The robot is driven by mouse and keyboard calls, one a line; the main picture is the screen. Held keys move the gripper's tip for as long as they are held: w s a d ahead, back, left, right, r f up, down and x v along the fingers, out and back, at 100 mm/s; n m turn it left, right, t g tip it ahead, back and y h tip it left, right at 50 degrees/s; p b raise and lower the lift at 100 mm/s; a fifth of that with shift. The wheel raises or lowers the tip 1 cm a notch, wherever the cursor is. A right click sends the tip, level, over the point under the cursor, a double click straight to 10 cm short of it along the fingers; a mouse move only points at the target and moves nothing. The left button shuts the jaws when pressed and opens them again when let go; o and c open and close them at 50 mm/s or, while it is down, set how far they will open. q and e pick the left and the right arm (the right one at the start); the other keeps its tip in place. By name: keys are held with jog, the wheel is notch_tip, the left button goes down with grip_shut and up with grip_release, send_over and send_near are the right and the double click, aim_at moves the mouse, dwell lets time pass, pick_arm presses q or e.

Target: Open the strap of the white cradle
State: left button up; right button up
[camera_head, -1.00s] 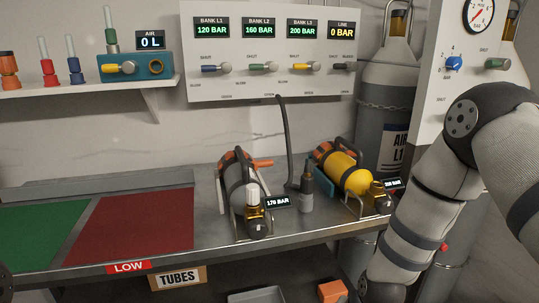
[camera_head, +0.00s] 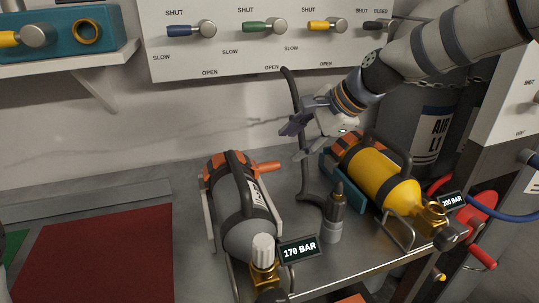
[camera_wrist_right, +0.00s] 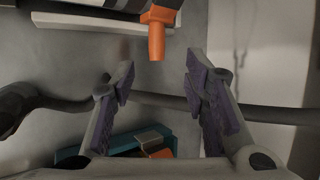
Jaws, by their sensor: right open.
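The white cradle (camera_head: 274,217) stands on the bench and holds a grey cylinder (camera_head: 249,235) with dark bands. Its orange strap lever (camera_head: 265,167) sticks out to the right at the cylinder's far end. My right gripper (camera_head: 294,143) is open and empty, to the right of the lever and slightly above it in the head view. In the right wrist view, the lever (camera_wrist_right: 157,40) points down from the top, ahead of and between the open fingertips (camera_wrist_right: 160,72), apart from them. A white cradle rail (camera_wrist_right: 90,25) shows at the top. My left gripper is out of view.
A yellow cylinder (camera_head: 382,182) lies in a teal cradle (camera_head: 347,190) to the right. A dark hose (camera_head: 300,130) rises between the cradles, behind a small upright tool (camera_head: 334,215). A valve panel (camera_head: 260,50) hangs behind. A red mat (camera_head: 105,250) lies left.

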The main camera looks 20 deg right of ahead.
aim_at(272, 164)
jog(key=x, duration=0.3)
jog(key=b+x, duration=0.1)
jog(key=x, duration=0.5)
jog(key=shift+s+d+f, duration=0.15)
jog(key=shift+s+f, duration=0.2)
jog(key=shift+f, duration=0.05)
jog(key=shift+w+a+f, duration=0.2)
jog(key=shift+w+a, duration=0.1)
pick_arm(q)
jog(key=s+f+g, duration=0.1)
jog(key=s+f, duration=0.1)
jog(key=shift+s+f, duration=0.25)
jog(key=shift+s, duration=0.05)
pick_arm(e)
jog(key=shift+w, duration=0.1)
jog(key=shift+c, duration=0.5)
grip_shut()
